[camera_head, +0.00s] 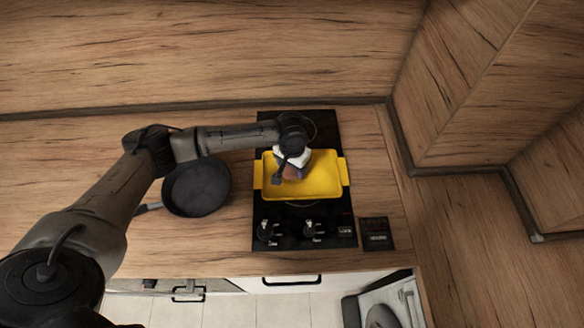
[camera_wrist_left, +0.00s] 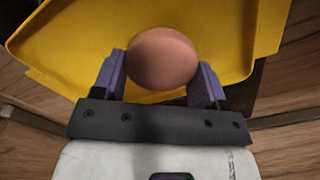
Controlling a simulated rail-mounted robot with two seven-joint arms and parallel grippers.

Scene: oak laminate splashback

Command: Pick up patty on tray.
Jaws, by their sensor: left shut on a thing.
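The patty (camera_wrist_left: 162,57) is a round, pinkish-brown disc between the two purple fingers of my left gripper (camera_wrist_left: 162,80) in the left wrist view. The left gripper is shut on it, with a finger at each side. In the head view, my left gripper (camera_head: 285,176) is over the yellow tray (camera_head: 325,181), and part of the patty (camera_head: 297,171) shows beside it. The tray also shows in the wrist view (camera_wrist_left: 70,45) behind the patty. I cannot tell whether the patty touches the tray. My right gripper is not in view.
The tray is on a black cooktop (camera_head: 333,233) with knobs at its front. A dark frying pan (camera_head: 197,187) is on the wooden counter (camera_head: 60,150) to the left, close to my left arm. A small black panel (camera_head: 376,234) lies at right. Wooden walls bound the back and right.

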